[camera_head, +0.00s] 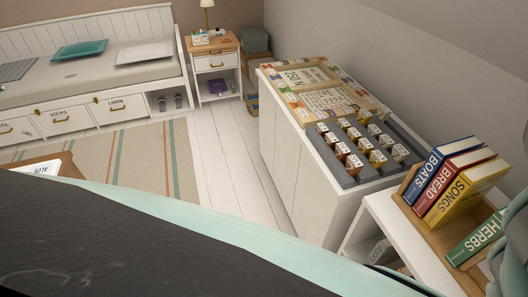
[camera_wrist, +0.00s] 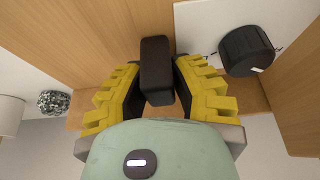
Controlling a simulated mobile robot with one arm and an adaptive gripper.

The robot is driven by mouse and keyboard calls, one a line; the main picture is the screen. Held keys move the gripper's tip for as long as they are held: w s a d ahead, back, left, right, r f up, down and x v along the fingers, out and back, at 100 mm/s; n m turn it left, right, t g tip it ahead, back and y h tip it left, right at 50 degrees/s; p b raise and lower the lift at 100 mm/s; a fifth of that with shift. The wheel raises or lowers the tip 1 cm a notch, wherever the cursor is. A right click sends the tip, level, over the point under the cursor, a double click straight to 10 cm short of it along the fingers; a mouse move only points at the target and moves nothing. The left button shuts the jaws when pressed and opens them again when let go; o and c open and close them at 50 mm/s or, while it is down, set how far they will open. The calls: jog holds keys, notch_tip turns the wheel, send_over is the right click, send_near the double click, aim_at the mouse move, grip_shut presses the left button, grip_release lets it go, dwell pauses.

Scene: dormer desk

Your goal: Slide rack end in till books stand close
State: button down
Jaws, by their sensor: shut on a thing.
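In the head view the wooden book rack (camera_head: 408,212) stands on a white unit at the right. The blue BOATS book (camera_head: 437,165), the red BREAD book (camera_head: 452,178) and the yellow SONGS book (camera_head: 468,193) lean together. The green HERBS book (camera_head: 476,240) tilts lower, with a gap between it and SONGS. My mint arm hides the rack's right end there. In the wrist view my gripper (camera_wrist: 157,75) has its yellow fingers on both sides of a dark block-shaped grip (camera_wrist: 156,58), shut on it. Wood shows behind it; I cannot tell which part is the rack end.
The wrist view shows a black cylinder (camera_wrist: 247,50) near the right finger, and a speckled ball (camera_wrist: 54,102) and white cylinder (camera_wrist: 10,115) at left. In the head view a grey tray (camera_head: 345,178) of small labelled blocks stands left of the rack. The plank floor (camera_head: 205,150) is clear.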

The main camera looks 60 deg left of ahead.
jog(key=shift+a, duration=0.1)
jog(key=a, duration=0.2)
jog(key=w+a+b, duration=0.1)
jog(key=a, duration=0.2)
jog(key=w+a, duration=0.1)
jog(key=a, duration=0.2)
jog(key=shift+w+f, duration=0.15)
jog(key=shift+w, duration=0.05)
jog(key=shift+w+a, duration=0.1)
jog(key=shift+a, duration=0.35)
jog(key=c, duration=0.9)
grip_release()
jog(key=shift+o, duration=0.6)
jog(key=shift+r, duration=0.2)
jog(key=v, duration=1.1)
jog(key=shift+s+r, duration=0.25)
jog(key=shift+r, duration=0.1)
